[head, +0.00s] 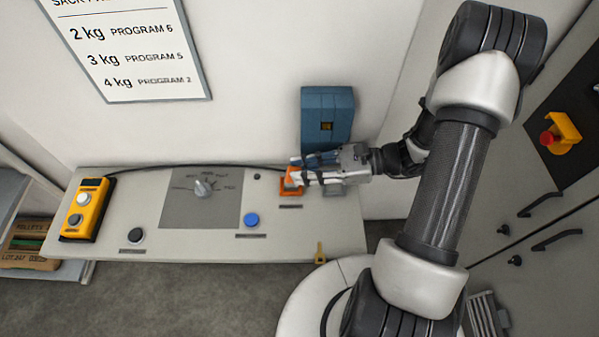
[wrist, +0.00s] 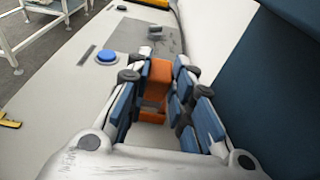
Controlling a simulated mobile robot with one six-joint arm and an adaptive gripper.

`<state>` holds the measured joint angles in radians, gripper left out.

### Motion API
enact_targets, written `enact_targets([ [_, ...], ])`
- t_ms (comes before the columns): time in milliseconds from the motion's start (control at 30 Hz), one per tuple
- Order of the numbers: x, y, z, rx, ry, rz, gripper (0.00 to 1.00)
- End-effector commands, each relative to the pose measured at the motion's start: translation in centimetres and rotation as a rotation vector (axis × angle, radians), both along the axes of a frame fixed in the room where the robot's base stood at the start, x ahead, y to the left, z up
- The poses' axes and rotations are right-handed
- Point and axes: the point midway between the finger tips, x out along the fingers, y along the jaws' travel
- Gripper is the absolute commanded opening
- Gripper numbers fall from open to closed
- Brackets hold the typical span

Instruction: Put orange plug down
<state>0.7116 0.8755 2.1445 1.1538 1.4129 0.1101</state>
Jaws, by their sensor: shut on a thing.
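The orange plug (wrist: 160,72) is between the blue-padded fingers of my gripper (wrist: 157,92) in the wrist view. My gripper is shut on it. In the head view the orange plug (head: 291,180) shows at the tips of my gripper (head: 298,175), over the right part of the grey console (head: 290,238). A dark cable runs left from there along the back of the console. The fingers hide part of the plug. I cannot tell whether the plug touches the console top.
A blue wall box (head: 327,116) stands behind my gripper. The console carries a blue button (head: 251,220), a black button (head: 136,236), a rotary knob (head: 203,188) and a yellow pendant (head: 86,208). Bare console lies between the buttons.

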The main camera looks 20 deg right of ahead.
Motion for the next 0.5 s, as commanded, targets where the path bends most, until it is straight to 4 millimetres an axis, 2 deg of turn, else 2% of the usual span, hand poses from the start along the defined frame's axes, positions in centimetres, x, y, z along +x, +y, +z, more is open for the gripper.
enact_targets([
  [267, 0.4, 1.3, 0.4, -0.190, 0.059, 0.002, 0.00],
  [333, 0.3, 1.2, -0.9, -0.180, 0.064, 0.000, 0.00],
  [500, 0.4, 1.2, -1.5, -0.180, 0.061, 0.000, 0.00],
])
